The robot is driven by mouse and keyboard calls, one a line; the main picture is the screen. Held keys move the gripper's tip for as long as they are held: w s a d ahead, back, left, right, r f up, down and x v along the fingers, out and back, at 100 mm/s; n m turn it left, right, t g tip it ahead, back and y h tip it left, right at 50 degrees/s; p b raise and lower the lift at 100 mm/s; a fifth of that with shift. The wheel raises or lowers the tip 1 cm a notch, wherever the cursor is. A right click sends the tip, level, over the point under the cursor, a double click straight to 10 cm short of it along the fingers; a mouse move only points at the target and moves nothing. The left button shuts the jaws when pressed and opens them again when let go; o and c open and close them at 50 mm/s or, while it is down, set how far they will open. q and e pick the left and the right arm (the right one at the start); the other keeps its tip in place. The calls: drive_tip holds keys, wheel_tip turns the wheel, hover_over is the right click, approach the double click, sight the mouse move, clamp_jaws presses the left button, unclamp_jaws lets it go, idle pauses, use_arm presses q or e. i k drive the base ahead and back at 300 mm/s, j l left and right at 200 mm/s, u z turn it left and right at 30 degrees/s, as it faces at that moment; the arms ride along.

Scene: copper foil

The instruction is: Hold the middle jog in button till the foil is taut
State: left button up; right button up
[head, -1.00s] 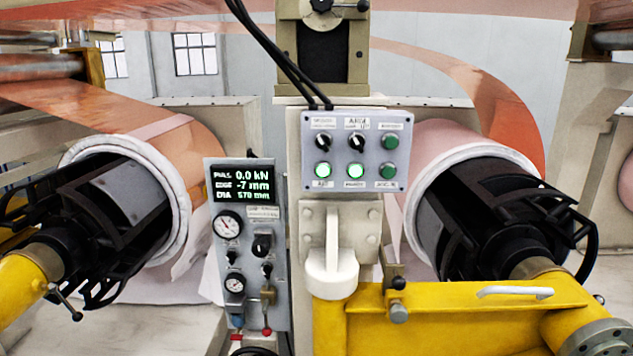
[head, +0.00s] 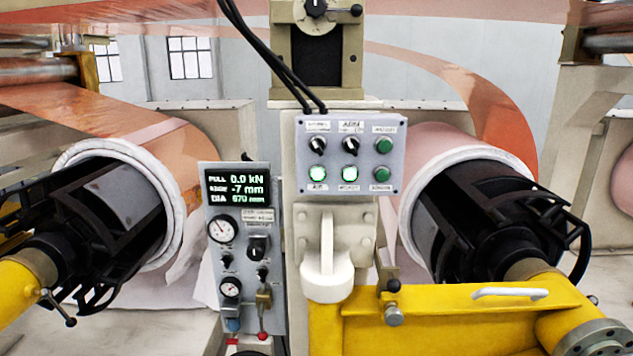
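The middle control panel (head: 365,160) is a grey box on a pale post. Its top row has two black knobs and a green button (head: 383,146). Its lower row has two brightly lit buttons (head: 350,174) and another green button (head: 382,174). The labels are too blurred to tell surely which is jog in. Copper foil (head: 100,112) runs from the upper left onto the left coil; another foil strip (head: 485,95) bows in a loose curve behind the right coil. The display (head: 238,188) reads pull 0.0 kN and edge -7 mm. Neither gripper is in view.
A gauge panel (head: 237,270) with dials and small levers stands left of the post. Black mandrels (head: 95,215) sit in both coils. A yellow beam (head: 450,310) with a white handle crosses the lower right. Black cables hang above the middle panel.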

sight(382, 175)
drive_tip(key=l+u, duration=0.1)
drive_tip(key=l, duration=0.35)
drive_tip(key=k+l+u, duration=0.1)
drive_tip(key=l, duration=0.3)
drive_tip(key=k+l+u, duration=0.15)
drive_tip(key=l, duration=0.3)
drive_tip(key=k+l+u, duration=0.1)
drive_tip(key=l, duration=0.3)
